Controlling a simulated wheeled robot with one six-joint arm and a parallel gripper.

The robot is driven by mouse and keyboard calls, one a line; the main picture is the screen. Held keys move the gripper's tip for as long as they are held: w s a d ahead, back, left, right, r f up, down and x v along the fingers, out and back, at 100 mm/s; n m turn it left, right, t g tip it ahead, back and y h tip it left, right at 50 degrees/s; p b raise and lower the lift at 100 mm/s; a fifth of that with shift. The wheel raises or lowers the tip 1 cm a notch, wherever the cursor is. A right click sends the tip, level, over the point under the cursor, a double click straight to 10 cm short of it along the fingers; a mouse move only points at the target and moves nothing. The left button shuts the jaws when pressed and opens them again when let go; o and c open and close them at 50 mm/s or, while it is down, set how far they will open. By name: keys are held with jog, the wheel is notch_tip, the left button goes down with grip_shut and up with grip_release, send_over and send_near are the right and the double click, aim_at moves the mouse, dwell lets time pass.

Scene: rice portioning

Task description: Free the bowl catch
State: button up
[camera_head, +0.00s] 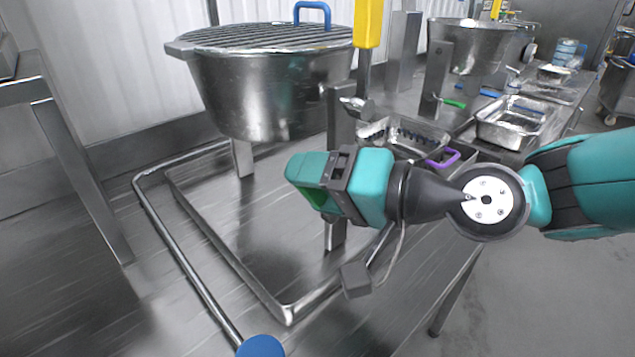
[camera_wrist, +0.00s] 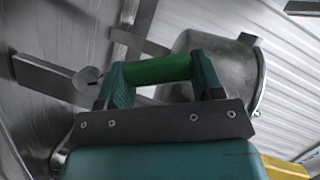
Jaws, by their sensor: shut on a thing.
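My gripper (camera_head: 308,182) is in front of and below the large metal bowl (camera_head: 270,90), near an upright post of its stand. In the wrist view my gripper (camera_wrist: 160,78) has its two teal fingers closed on a green grip (camera_wrist: 157,69), which spans between them. The green grip appears to be the bowl catch; its far end and what it joins are hidden. The bowl hangs upright above a metal tray (camera_head: 240,235) and also shows in the wrist view (camera_wrist: 222,62). A slatted lid (camera_head: 260,37) with a blue handle covers it.
A bent tube with a blue knob (camera_head: 260,346) runs around the tray at the front left. A yellow handle (camera_head: 368,22) stands right of the bowl. Metal pans (camera_head: 513,121), a purple handle (camera_head: 443,159) and a second bowl (camera_head: 470,45) lie to the right.

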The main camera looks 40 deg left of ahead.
jog(key=shift+w+r, duration=0.15)
jog(key=o, duration=1.3)
jog(key=shift+f, duration=0.2)
